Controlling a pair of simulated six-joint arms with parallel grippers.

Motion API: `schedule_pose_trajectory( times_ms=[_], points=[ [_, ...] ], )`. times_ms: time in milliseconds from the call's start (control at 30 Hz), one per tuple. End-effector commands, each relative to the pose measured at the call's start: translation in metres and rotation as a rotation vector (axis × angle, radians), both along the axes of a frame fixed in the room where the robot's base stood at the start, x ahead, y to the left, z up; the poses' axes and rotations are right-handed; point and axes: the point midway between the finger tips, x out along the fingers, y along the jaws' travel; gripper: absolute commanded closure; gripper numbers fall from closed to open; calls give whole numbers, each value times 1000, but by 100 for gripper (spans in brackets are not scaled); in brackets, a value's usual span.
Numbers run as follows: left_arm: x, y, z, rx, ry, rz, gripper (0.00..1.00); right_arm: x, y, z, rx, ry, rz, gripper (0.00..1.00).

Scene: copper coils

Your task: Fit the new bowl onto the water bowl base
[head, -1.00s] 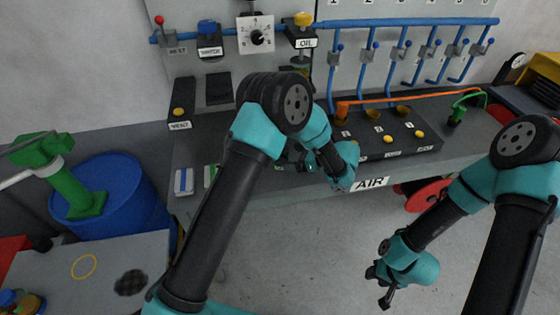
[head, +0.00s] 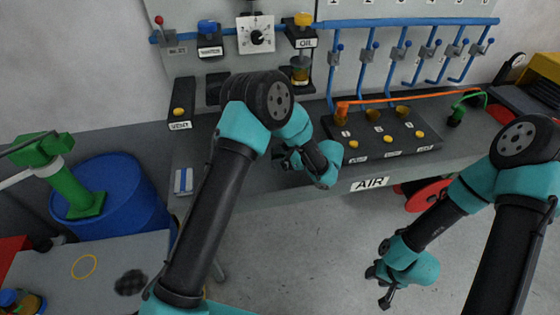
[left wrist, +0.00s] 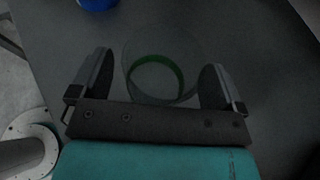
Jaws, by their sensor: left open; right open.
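In the left wrist view a clear round piece with a green ring (left wrist: 155,77), seemingly the new bowl, stands on the dark bench between the spread fingers of my left gripper (left wrist: 155,74). The fingers are open; I cannot tell whether they touch it. In the head view my left gripper (head: 284,158) is low over the bench, and the bowl cannot be made out there. The water bowl base (head: 208,38), with a blue top and a label, is on the wall panel with no bowl visible under it. My right gripper (head: 380,285) is open and empty above the floor.
The oil unit (head: 302,42) with its amber bowl hangs right of the gauge (head: 256,34). A black block with yellow buttons (head: 385,135) and an orange hose (head: 410,98) occupies the right bench. A blue-and-white packet (head: 183,181) lies at the bench's left front.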

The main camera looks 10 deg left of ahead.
Motion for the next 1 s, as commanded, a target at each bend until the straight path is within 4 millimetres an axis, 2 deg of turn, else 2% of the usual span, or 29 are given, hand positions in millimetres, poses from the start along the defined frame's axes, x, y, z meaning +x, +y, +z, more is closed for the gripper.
schedule_pose_trajectory(
  times_ms=[67, 700, 1000],
  points=[
    [0, 0, 0, 0, 0, 0, 6, 0, 0, 0, 0, 0, 0, 57],
    [0, 0, 0, 0, 0, 0, 66, 0, 0, 0, 0, 0, 0, 57],
    [0, 0, 5, 0, -1, -1, 66, 0, 0, 0, 0, 0, 0, 57]
  ],
)
